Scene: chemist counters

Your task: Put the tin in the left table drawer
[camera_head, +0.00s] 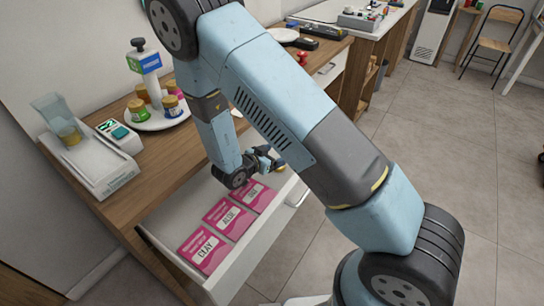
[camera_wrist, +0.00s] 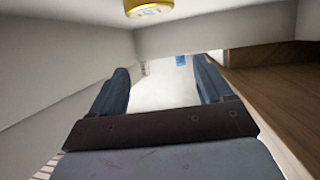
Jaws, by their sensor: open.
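The left table drawer (camera_head: 246,258) is pulled open, with its white front towards the floor. My gripper (camera_head: 272,160) is low over the drawer's far end, partly hidden by my arm. In the wrist view my gripper (camera_wrist: 162,82) has its two dark fingers wide apart with nothing between them. A small yellowish thing (camera_head: 281,168), perhaps the tin, shows beside the fingers at the drawer's far end. A round gold-rimmed thing (camera_wrist: 150,9) is cut off at the top of the wrist view, apart from the fingers; it may be the same tin.
Several pink packets (camera_head: 207,249) lie in the drawer. A white round plate (camera_head: 157,123) with several small jars stands on the wooden table (camera_head: 166,160). A white scale (camera_head: 92,168) and a card reader (camera_head: 117,133) sit at its near end.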

